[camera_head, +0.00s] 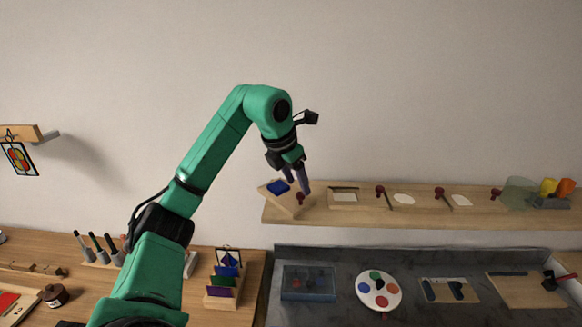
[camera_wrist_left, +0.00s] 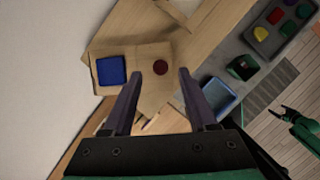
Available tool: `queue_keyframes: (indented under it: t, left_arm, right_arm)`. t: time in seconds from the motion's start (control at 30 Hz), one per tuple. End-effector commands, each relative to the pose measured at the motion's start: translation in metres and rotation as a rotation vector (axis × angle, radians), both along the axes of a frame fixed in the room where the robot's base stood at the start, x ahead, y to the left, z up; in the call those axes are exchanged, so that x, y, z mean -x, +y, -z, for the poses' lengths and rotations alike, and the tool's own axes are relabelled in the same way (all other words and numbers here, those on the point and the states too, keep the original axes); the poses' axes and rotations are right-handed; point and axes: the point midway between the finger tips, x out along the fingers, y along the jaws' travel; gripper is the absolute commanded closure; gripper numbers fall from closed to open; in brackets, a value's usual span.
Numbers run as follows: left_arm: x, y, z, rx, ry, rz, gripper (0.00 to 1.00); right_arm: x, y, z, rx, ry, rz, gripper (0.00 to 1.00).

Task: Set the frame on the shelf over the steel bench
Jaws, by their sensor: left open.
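A light wooden piece with a blue square and a dark red knob, which looks like the frame (camera_head: 289,203), rests at the left end of the wooden shelf (camera_head: 390,222), sitting at an angle to it. It also shows in the left wrist view (camera_wrist_left: 130,92). The shelf is on the wall above the dark steel bench (camera_head: 333,258). My left gripper (camera_head: 297,190) is open right over the piece, its fingertips apart on either side of the red knob in the left wrist view. My right gripper (camera_wrist_left: 288,113) shows small at the right of that view; its jaws are unclear.
Several knobbed pieces and a green translucent item (camera_head: 519,193) stand farther right on the shelf. A blue tray (camera_head: 308,283) and a round palette (camera_head: 379,291) lie on the bench below. A card rack (camera_head: 222,288) stands on the wooden table at left.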

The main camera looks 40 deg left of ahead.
Motion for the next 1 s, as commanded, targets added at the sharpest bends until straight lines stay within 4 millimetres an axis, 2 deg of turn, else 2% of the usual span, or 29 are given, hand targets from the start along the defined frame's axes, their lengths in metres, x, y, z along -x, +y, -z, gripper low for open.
queue_keyframes:
  t: [0.13,0.33,0.47,1.0]
  left_arm:
    - [0.014,-0.001,-0.038,-0.001,-0.006,-0.001,0.42]
    - [0.029,-0.002,-0.073,-0.002,-0.002,0.000,0.42]
    - [0.033,-0.003,-0.078,0.000,0.000,0.000,0.42]
    - [0.033,-0.003,-0.077,0.001,0.000,0.000,0.42]
  right_arm:
    - [0.000,0.000,-0.004,0.000,0.000,0.000,0.03]
    - [0.000,0.000,-0.017,0.000,0.000,0.000,0.03]
    - [0.000,0.000,-0.019,-0.001,0.000,-0.001,0.03]
    - [0.000,0.004,-0.018,-0.005,0.000,0.000,0.03]
